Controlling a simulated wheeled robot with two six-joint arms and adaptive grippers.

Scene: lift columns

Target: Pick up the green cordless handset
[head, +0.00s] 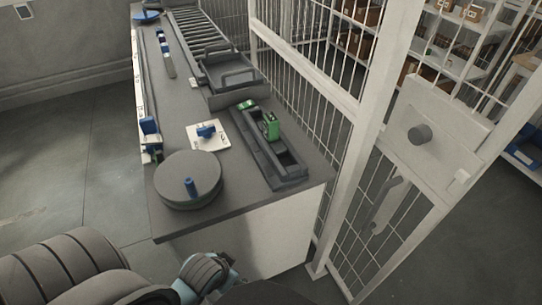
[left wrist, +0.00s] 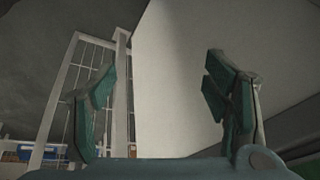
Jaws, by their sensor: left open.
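A green block-like item (head: 271,126), which looks like the green handset, stands upright in a long dark tray (head: 290,178) on the counter's right side. A smaller green piece (head: 246,104) lies at the far end of that tray; I cannot tell what it is. My left arm comes in from the bottom left of the head view, low in front of the counter and well apart from the green item. In the left wrist view my left gripper (left wrist: 160,88) is open and empty, facing the pale counter front. My right gripper is in neither view.
Floor at left is clear.

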